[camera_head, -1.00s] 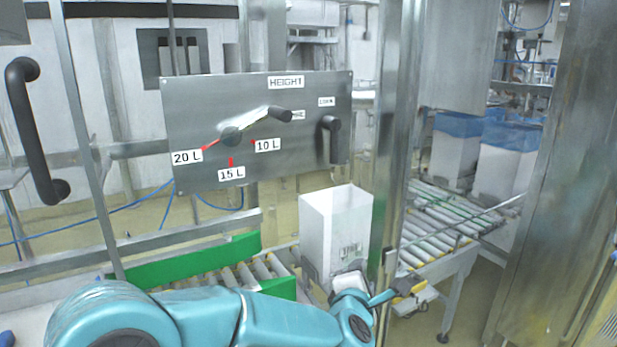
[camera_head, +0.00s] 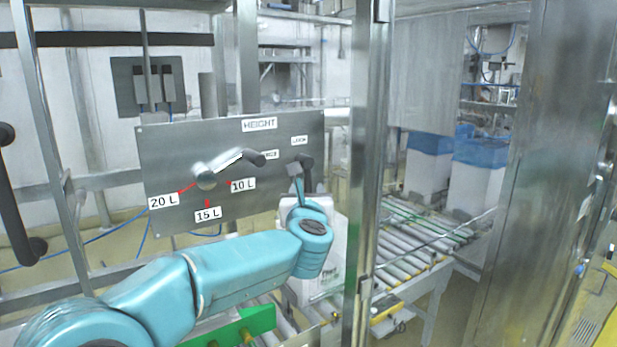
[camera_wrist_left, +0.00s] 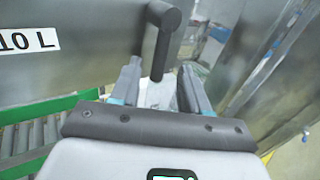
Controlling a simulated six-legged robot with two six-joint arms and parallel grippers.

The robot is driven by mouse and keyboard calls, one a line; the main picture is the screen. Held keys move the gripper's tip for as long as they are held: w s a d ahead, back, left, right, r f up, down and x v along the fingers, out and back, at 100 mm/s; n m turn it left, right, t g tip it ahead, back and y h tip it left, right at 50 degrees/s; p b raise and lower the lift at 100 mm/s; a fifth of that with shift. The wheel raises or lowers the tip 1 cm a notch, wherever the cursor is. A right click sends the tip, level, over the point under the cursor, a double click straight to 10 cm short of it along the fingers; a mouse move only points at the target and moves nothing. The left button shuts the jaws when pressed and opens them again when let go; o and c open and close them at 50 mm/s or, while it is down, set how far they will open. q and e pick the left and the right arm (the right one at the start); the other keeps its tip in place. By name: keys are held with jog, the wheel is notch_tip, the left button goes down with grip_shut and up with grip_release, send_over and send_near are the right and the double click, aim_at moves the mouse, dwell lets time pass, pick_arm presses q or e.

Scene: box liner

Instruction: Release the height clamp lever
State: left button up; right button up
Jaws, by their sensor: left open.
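The height panel (camera_head: 225,205) is a grey metal plate with a HEIGHT label and 20 L, 15 L and 10 L marks. The clamp lever (camera_head: 305,162), a black handle under a small label that seems to read LOCK, is at its right side. In the left wrist view the lever (camera_wrist_left: 163,48) hangs down, its lower end between the fingers. My left gripper (camera_wrist_left: 157,80) is open around it; I cannot tell whether a finger touches. In the head view my left wrist partly hides the lever. My right gripper is not in view.
The crank with a black knob (camera_head: 254,158) is on the panel, left of the lever. A steel post (camera_head: 366,150) stands close to the right. A white box (camera_head: 335,245) is behind my wrist by the roller conveyor (camera_head: 410,225). A green guide (camera_head: 255,322) is below.

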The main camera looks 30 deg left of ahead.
aim_at(307, 185)
pick_arm(q)
jog(key=p+x, duration=0.1)
jog(key=x, duration=0.1)
jog(key=shift+w+a+r, duration=0.1)
jog(key=shift+w+a, duration=0.35)
jog(key=shift+w, duration=0.3)
grip_shut()
jog(key=shift+s, duration=0.1)
